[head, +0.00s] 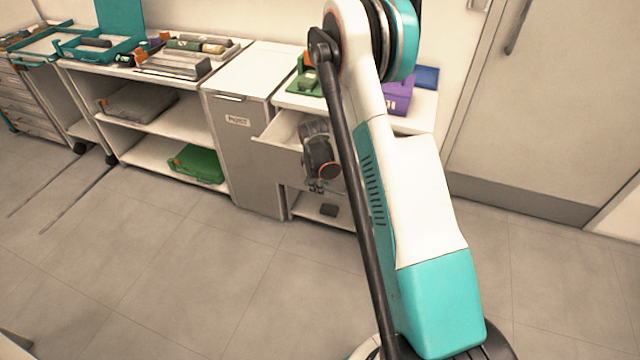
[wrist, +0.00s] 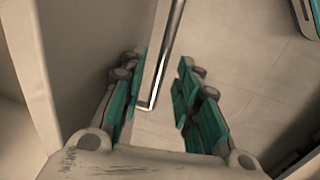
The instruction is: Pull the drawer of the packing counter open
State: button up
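The packing counter (head: 423,112) stands against the back wall, partly hidden behind my arm in the head view. Its drawer (head: 277,129) sticks out from the front, with its pale inside showing. My gripper (head: 321,162) is at the drawer's front, and my arm link hides part of both. In the wrist view, the teal-padded fingers of my gripper (wrist: 160,103) stand apart. A narrow edge with a bright rim (wrist: 158,75), apparently the drawer front, runs between them, closer to the left finger. A gap shows between this edge and the right finger.
A grey cabinet with a label (head: 237,121) stands directly left of the counter. A green holder (head: 306,80) and a purple box (head: 398,97) sit on the counter top. Shelves with a green case (head: 197,163) are farther left. The floor in front is clear.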

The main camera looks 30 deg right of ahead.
jog(key=shift+r, duration=0.1)
notch_tip(320, 180, up, 12)
jog(key=s+a, duration=0.1)
jog(key=shift+s+a+f, duration=0.2)
jog(key=shift+s+a, duration=0.05)
jog(key=shift+a, duration=0.15)
jog(key=shift+r, duration=0.1)
dwell(0.5)
jog(key=s+a+r+m+t, duration=0.15)
jog(key=s+a+r, duration=0.3)
jog(key=r, duration=0.45)
jog(key=s+a+r+m+t, duration=0.1)
jog(key=s+a+r+m, duration=0.1)
jog(key=s+a+r, duration=0.45)
jog(key=s+a+r+m+t, duration=0.1)
jog(key=s+a+r+m, duration=0.1)
jog(key=s, duration=0.5)
jog(key=s+a+r+m+t+y, duration=0.1)
jog(key=s+a+r+m+t, duration=0.1)
jog(key=s, duration=0.6)
notch_tip(320, 180, up, 2)
jog(key=shift+a+r+m+y, duration=0.25)
jog(key=shift+a+m+y, duration=0.1)
jog(key=shift+a, duration=0.1)
